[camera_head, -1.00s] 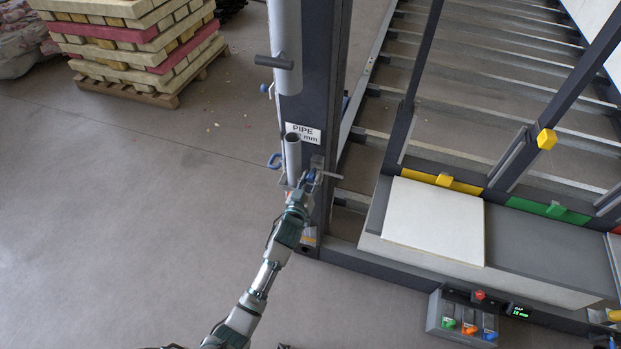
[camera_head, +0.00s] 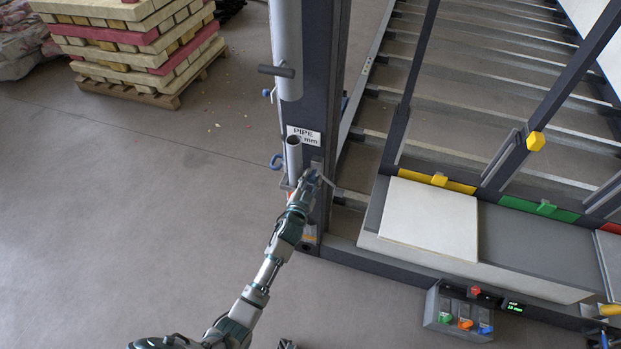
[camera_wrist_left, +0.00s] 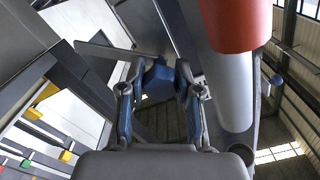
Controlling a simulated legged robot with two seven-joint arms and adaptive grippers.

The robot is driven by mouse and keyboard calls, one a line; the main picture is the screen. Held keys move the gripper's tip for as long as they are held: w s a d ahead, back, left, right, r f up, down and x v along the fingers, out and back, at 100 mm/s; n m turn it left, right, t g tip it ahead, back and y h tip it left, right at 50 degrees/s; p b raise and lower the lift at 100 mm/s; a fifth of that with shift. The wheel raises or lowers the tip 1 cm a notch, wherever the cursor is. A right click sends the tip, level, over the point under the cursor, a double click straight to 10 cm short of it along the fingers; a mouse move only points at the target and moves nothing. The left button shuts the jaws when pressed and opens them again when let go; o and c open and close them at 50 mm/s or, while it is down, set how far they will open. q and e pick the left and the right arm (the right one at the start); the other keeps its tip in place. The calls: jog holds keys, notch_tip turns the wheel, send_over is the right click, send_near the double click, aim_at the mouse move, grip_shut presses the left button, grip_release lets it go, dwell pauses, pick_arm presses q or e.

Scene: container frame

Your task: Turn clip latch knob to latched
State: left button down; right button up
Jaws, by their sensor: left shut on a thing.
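My left gripper (camera_head: 311,180) is at the dark upright post (camera_head: 322,95), just right of the short grey pipe (camera_head: 294,160). In the left wrist view its two fingers (camera_wrist_left: 160,88) are shut on a blue knob (camera_wrist_left: 158,82) between their tips. A flat grey lever (camera_wrist_left: 110,52) reaches out to the left of the knob. In the head view the gripper hides most of the knob. My right gripper is not seen clearly enough to place.
A long grey pipe (camera_head: 288,50) with a dark handle (camera_head: 276,71) stands above. A label (camera_head: 303,135) reading PIPE is on the post. A white panel (camera_head: 430,215) and a control box (camera_head: 460,312) are at the right.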

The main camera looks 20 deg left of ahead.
pick_arm(q)
jog(key=shift+w+r+m, duration=0.1)
jog(key=shift+r+m, duration=0.35)
jog(key=shift+m, duration=0.55)
jog(key=m+p, duration=0.1)
jog(key=m, duration=0.1)
jog(key=shift+m, duration=0.4)
jog(key=m, duration=0.3)
jog(key=shift+f+m, duration=0.1)
jog(key=shift+m, duration=1)
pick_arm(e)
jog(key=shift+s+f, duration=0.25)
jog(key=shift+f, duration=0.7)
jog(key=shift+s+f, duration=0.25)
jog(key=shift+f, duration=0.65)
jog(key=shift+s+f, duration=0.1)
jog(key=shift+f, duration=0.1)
pick_arm(q)
jog(key=shift+f, duration=0.1)
